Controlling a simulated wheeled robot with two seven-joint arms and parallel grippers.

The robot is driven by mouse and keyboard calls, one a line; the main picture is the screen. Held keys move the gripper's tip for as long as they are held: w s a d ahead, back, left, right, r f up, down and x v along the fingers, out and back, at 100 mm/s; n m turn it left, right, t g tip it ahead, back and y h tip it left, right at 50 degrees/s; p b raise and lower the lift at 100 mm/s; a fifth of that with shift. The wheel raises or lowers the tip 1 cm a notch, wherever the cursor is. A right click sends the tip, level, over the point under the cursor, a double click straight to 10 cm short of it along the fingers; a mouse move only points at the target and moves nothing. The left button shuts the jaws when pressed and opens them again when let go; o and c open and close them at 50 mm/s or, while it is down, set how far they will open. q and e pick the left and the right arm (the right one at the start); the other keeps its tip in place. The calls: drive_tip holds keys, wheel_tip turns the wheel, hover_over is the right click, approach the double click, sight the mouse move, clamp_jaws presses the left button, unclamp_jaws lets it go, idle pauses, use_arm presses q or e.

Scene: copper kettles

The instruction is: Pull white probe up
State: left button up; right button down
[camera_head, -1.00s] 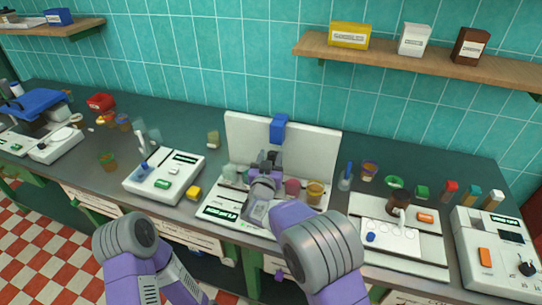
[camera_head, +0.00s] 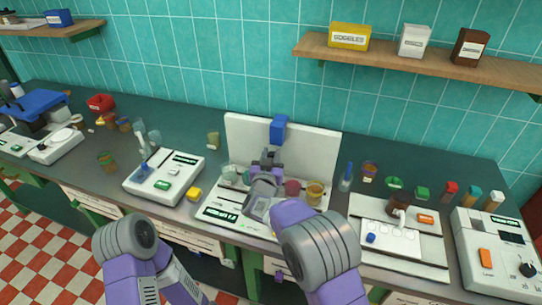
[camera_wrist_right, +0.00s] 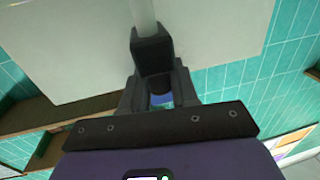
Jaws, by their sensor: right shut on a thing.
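The white probe (camera_wrist_right: 143,14) shows in the right wrist view as a pale rod coming out of the dark fingers of my right gripper (camera_wrist_right: 152,52). The fingers are shut on it. In the head view my right gripper (camera_head: 266,160) is over the white device (camera_head: 228,215), in front of its upright white panel (camera_head: 318,148) and below a blue block (camera_head: 279,128). The probe is hidden there behind my gripper and arm. My left arm is at the bottom left, and its fingers are out of the frame.
A red jar (camera_head: 292,188) and an amber jar (camera_head: 314,193) stand close right of my right gripper. A clear beaker (camera_head: 229,175) is to its left. Other devices stand left (camera_head: 165,178) and right (camera_head: 398,238). A wooden shelf (camera_head: 400,62) hangs at upper right.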

drive_tip(key=shift+r, duration=0.1)
wheel_tip(320, 180, up, 7)
drive_tip(key=p, duration=0.5)
drive_tip(key=shift+r, duration=0.1)
drive_tip(key=c, duration=1)
unclamp_jaws()
drive_tip(key=shift+s+a, duration=0.2)
drive_tip(key=shift+s, duration=1.05)
drive_tip(key=shift+s+a, duration=0.25)
drive_tip(key=shift+s, duration=1)
drive_tip(key=shift+s+a, duration=0.2)
drive_tip(key=shift+s, duration=1.05)
